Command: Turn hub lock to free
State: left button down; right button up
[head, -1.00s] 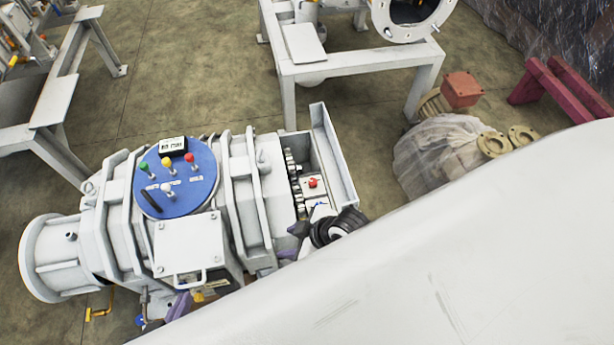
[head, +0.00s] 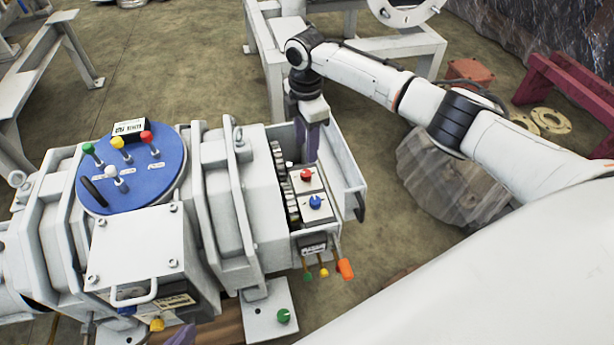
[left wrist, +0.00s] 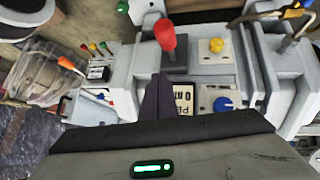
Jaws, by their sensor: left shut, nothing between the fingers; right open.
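Which control is the hub lock cannot be told. An open grey box (head: 352,172) on the white machine (head: 235,200) holds a red knob (head: 306,174) and a blue knob (head: 316,202). My right gripper (head: 311,150) is open, pointing down at the box's far end, behind the red knob. My left gripper shows only as a purple tip (head: 180,336) at the bottom edge. In the left wrist view its fingers (left wrist: 157,95) are shut and empty, beside a label plate (left wrist: 184,101). A red-topped lever (left wrist: 165,36), a yellow knob (left wrist: 217,45) and a blue dial (left wrist: 223,104) are around them.
A blue disc (head: 130,190) with several coloured levers tops the machine. An orange handle (head: 345,268) sticks out below the box. A green knob (head: 283,316) is on the base plate. A white frame (head: 262,60) stands behind. A wrapped object (head: 450,180) lies right.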

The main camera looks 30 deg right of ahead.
aim_at(306, 173)
notch_tip(306, 173, down, 9)
jog(key=b, duration=0.3)
jog(key=shift+r+b, duration=0.1)
jog(key=shift+b, duration=0.2)
jog(key=shift+f, duration=0.45)
pick_arm(q)
jog(key=shift+w+d+r+t+h, duration=0.25)
jog(key=shift+d+r+h, duration=0.1)
jog(key=shift+d+r, duration=0.25)
jog(key=shift+w+d+r+t+h, duration=0.25)
jog(key=shift+d+r+h, duration=0.1)
jog(key=shift+d+r, duration=0.25)
pick_arm(e)
jog(key=c, duration=1)
jog(key=shift+c, duration=0.2)
